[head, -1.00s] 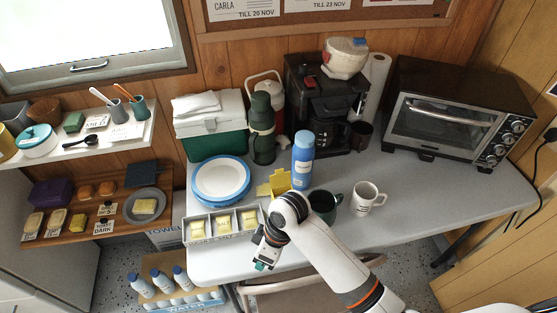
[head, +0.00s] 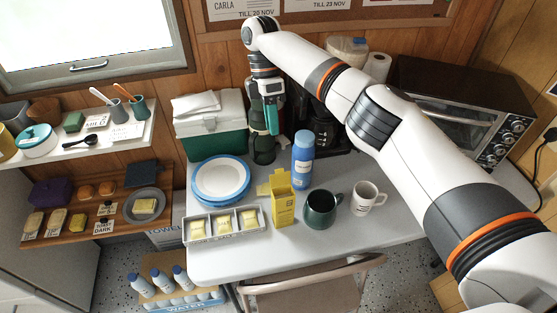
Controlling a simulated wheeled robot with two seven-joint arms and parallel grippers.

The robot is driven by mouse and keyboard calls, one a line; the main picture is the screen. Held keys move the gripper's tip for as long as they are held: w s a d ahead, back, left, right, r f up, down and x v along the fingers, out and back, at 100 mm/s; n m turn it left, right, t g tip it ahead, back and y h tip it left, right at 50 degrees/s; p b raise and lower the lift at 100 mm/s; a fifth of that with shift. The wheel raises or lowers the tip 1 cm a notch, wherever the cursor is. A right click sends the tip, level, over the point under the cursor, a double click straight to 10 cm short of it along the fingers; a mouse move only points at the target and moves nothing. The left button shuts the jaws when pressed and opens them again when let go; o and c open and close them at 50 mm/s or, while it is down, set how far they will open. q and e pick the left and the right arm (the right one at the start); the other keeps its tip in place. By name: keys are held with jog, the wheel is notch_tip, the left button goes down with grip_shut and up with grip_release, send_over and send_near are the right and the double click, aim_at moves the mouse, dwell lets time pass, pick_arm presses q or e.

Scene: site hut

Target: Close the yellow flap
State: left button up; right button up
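A yellow carton (head: 284,211) stands upright on the grey table, right of a tray of yellow packets. A yellow flap (head: 280,180) stands up at its top, and a smaller yellow piece (head: 262,188) sticks out to the left. The carton looks open at the top. My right gripper (head: 271,120) points down in front of the dark green flask, behind and above the carton and apart from it. I cannot make out the gap between its fingers. My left gripper is not in view.
A blue bottle (head: 302,160) stands close behind the carton, and a dark green mug (head: 320,209) stands close to its right. A white mug (head: 365,197), the packet tray (head: 225,237) and blue-rimmed plates (head: 221,202) are nearby. The table's front strip is clear.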

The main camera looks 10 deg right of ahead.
jog(key=p, duration=0.3)
send_near(281, 179)
jog(key=x, duration=0.5)
jog(key=shift+w, duration=0.1)
jog(key=shift+c, duration=0.6)
grip_shut()
